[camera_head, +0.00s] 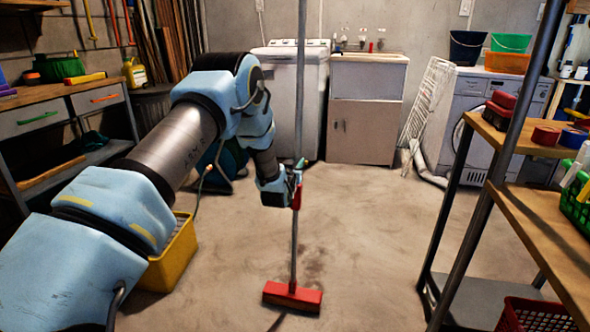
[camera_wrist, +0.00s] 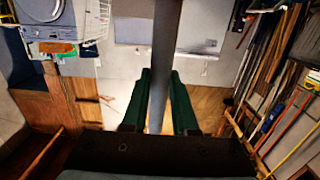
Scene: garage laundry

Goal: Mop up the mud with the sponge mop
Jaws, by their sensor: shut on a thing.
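The sponge mop has a grey handle (camera_head: 294,246) and a red head (camera_head: 292,296). It stands nearly upright in the middle of the floor, with its head at the floor. My gripper (camera_head: 297,176) is shut on the mop handle, just above or at a red part of it. In the wrist view the handle (camera_wrist: 164,70) runs between the two dark green fingers of my gripper (camera_wrist: 159,100). Dark brown mud smears (camera_head: 312,268) lie on the concrete floor around and behind the mop head. A dark streak (camera_head: 277,322) shows in front of the head.
A yellow bucket (camera_head: 176,256) stands left, partly behind my arm. A metal shelf (camera_head: 548,215) with wooden boards is at the right, a workbench (camera_head: 60,90) at the left. A washer, sink cabinet (camera_head: 365,125) and drying rack (camera_head: 428,100) line the back. The middle floor is open.

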